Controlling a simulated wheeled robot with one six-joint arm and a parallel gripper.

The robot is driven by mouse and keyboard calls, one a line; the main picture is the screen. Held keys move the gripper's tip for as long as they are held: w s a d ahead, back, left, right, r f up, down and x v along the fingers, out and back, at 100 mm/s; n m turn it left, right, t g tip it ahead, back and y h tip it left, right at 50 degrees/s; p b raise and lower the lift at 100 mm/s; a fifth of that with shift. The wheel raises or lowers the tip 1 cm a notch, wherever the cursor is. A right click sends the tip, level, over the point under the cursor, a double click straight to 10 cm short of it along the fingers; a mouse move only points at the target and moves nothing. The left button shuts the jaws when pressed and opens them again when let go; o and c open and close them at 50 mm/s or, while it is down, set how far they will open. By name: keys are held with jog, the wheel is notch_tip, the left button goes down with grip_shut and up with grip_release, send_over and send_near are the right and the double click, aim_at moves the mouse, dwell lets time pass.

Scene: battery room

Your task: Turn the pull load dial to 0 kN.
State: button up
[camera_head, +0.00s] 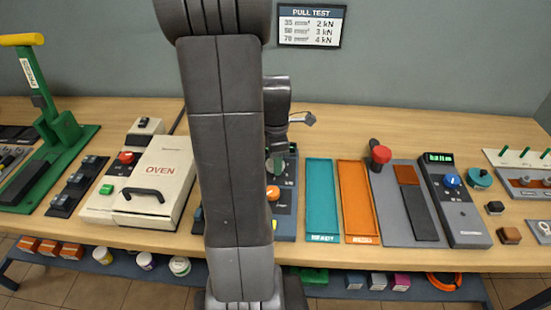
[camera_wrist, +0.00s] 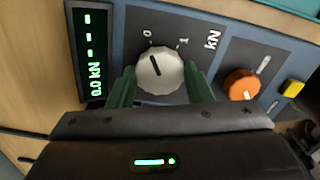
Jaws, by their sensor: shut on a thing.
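The pull load dial (camera_wrist: 161,68) is a pale round knob with a dark pointer line, on a dark blue-grey panel marked 0, 1 and kN. In the wrist view its pointer line aims at about the 0 mark. A green-lit display (camera_wrist: 92,50) beside it reads 0.0 kN. My gripper (camera_wrist: 160,80) has its green fingers on both sides of the knob, shut on it.
An orange knob (camera_wrist: 241,85) and a yellow button (camera_wrist: 292,88) sit close to the right of the dial. In the head view, a teal tray (camera_head: 320,192) and an orange tray (camera_head: 356,190) lie right of the panel, and an oven (camera_head: 158,180) stands left.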

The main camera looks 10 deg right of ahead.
jog(key=o, duration=1)
notch_tip(320, 180, up, 14)
jog(key=shift+f, duration=0.1)
notch_tip(320, 180, down, 14)
jog(key=shift+r, duration=0.1)
dwell(0.7)
